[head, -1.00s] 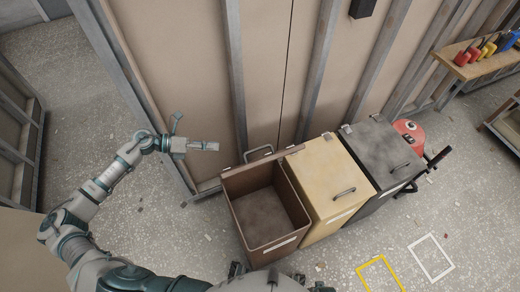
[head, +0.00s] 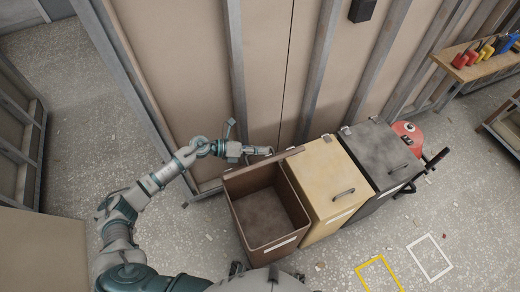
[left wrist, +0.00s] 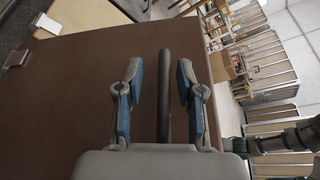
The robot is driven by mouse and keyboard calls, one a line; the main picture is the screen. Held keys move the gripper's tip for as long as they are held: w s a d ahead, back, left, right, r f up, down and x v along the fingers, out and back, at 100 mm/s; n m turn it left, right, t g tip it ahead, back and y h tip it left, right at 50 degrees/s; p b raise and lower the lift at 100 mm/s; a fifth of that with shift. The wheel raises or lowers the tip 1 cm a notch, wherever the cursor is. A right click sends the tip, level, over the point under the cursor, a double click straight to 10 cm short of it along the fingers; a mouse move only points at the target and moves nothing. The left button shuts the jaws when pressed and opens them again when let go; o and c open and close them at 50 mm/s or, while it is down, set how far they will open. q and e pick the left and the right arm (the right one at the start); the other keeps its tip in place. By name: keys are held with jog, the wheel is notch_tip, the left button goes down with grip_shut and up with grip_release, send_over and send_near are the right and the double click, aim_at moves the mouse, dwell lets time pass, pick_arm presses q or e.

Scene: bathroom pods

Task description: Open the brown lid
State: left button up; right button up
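The brown bin (head: 268,218) stands open, and its inside is empty. Its brown lid (head: 262,172) is swung up and back on the wall side, seen nearly edge-on. My left gripper (head: 268,151) is at the back of the raised lid, by its handle. In the left wrist view, my left gripper (left wrist: 160,72) is open. Its two fingers stand on either side of the dark handle bar (left wrist: 166,100), with gaps showing. The brown lid face (left wrist: 70,100) fills the left of that view. My right gripper does not show.
A tan bin (head: 325,180) and a dark grey bin (head: 380,150), both closed, stand to the right. A red machine with an eye (head: 409,132) is beyond them. The panel wall (head: 265,70) is close behind. Floor in front is mostly clear, with yellow and white marked squares.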

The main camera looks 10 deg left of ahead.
pick_arm(q)
jog(key=shift+d, duration=0.2)
jog(key=c, duration=0.6)
jog(key=shift+d, duration=0.1)
grip_shut()
